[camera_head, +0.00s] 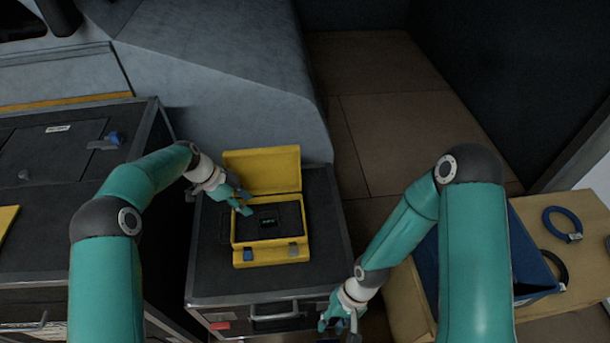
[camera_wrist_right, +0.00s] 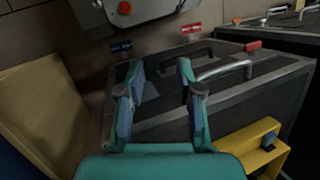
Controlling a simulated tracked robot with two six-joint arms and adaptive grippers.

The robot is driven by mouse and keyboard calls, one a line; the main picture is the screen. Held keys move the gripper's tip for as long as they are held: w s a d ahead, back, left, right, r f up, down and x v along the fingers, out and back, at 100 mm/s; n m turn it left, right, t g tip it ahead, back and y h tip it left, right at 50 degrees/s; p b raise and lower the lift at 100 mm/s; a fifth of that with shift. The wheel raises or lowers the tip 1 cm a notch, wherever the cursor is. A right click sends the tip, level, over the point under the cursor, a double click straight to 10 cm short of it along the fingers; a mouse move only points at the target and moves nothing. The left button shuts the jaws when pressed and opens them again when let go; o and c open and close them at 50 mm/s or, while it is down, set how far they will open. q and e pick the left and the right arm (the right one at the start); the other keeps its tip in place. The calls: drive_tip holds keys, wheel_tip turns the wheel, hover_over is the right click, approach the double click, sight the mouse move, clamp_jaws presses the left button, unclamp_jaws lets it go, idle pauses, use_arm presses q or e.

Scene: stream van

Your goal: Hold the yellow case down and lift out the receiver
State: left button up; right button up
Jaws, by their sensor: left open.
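The yellow case (camera_head: 270,256) stands open on a dark cabinet top, its lid (camera_head: 262,170) raised at the back. The receiver (camera_head: 268,221), dark with a small green display, lies in the case's dark interior. My left gripper (camera_head: 243,202) is open at the case's left side, near the rim; I cannot tell whether it touches. My right gripper (camera_head: 340,322) is low beyond the cabinet's front right corner, away from the case. The right wrist view shows its fingers (camera_wrist_right: 160,75) apart and empty, with part of the yellow case (camera_wrist_right: 262,150) at lower right.
The cabinet (camera_head: 225,285) has a front handle (camera_head: 275,312). A dark workbench (camera_head: 50,165) stands at left. Cabinet top right of the case is clear.

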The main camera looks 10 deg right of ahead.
drive_tip(key=shift+g+h, duration=0.5)
drive_tip(key=shift+h, duration=0.2)
drive_tip(key=w+d, duration=0.1)
drive_tip(key=w, duration=0.3)
drive_tip(key=w+d+r, duration=0.1)
drive_tip(key=w, duration=0.3)
drive_tip(key=w+d+r, duration=0.1)
drive_tip(key=w, duration=0.4)
drive_tip(key=shift+d+r, duration=0.1)
drive_tip(key=shift+r, duration=0.15)
drive_tip(key=w+r+t+h, duration=0.2)
drive_tip(key=w+r+h, duration=0.1)
drive_tip(key=w+r, duration=1.3)
drive_tip(key=w+a+n+t, duration=0.1)
drive_tip(key=w+a, duration=0.3)
drive_tip(key=a, duration=0.1)
drive_tip(key=f, duration=1.6)
drive_tip(key=shift+s+d+f, duration=0.2)
drive_tip(key=shift+d+f, duration=0.1)
drive_tip(key=shift+f, duration=0.05)
clamp_jaws()
